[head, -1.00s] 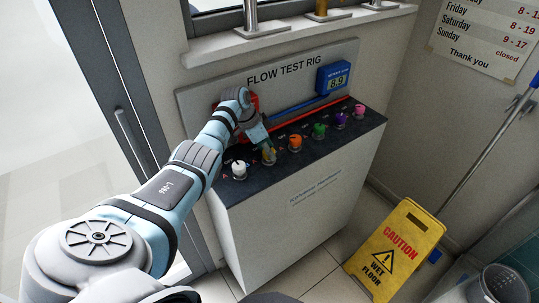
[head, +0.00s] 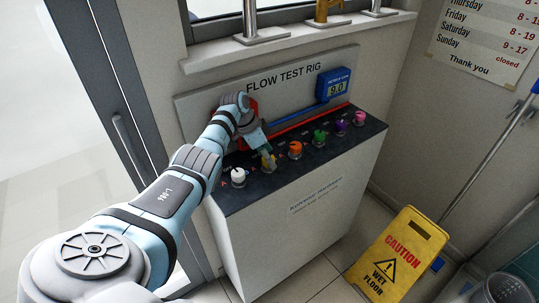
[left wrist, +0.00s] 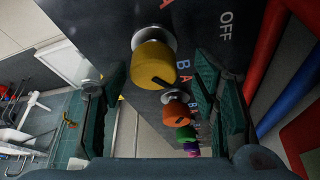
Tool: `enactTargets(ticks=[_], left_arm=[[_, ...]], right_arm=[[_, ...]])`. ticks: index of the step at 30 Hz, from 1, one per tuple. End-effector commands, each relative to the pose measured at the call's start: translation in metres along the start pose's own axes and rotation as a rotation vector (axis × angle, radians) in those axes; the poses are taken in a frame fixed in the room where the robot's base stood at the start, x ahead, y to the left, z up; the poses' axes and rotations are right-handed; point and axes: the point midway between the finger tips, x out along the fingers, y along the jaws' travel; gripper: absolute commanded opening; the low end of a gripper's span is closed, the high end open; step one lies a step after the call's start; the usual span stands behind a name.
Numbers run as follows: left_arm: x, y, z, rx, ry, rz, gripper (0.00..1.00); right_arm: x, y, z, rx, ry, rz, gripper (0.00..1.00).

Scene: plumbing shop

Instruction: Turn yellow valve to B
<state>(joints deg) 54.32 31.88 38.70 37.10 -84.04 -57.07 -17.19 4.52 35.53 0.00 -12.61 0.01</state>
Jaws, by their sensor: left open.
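The yellow valve (head: 268,163) is second from the left in the row of knobs on the rig's dark top, partly hidden by my left gripper (head: 262,150). In the left wrist view the yellow valve (left wrist: 152,62) is a round knob on a metal collar, with a black pointer mark on its face. The open fingers of my left gripper (left wrist: 160,85) stand on either side of the knob in the picture; I cannot tell whether they touch it. A white OFF label and several A and B letters show beside the knobs. My right gripper is not in view.
A white knob (head: 238,176) is left of the yellow valve; an orange knob (head: 295,149) and several others are to its right. Red and blue pipes run behind. A blue meter (head: 334,84) reads 9.0. A yellow wet-floor sign (head: 402,252) stands at right.

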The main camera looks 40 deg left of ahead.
Motion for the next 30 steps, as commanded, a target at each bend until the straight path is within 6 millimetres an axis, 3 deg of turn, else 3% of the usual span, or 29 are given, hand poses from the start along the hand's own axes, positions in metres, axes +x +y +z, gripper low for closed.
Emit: enactTargets(ticks=[5,15,18,30], left_arm=[[-0.008,-0.001,0.0,0.001,-0.001,-0.001,0.54],[-0.094,-0.003,-0.002,0.002,-0.002,-0.001,0.54],[-0.111,-0.004,-0.002,0.001,-0.003,0.0,0.54],[-0.119,-0.003,-0.002,0.0,-0.003,0.003,0.54]], right_arm=[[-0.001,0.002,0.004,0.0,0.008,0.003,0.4],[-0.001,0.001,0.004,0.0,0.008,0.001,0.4],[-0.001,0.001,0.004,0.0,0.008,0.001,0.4],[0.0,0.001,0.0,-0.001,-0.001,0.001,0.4]])
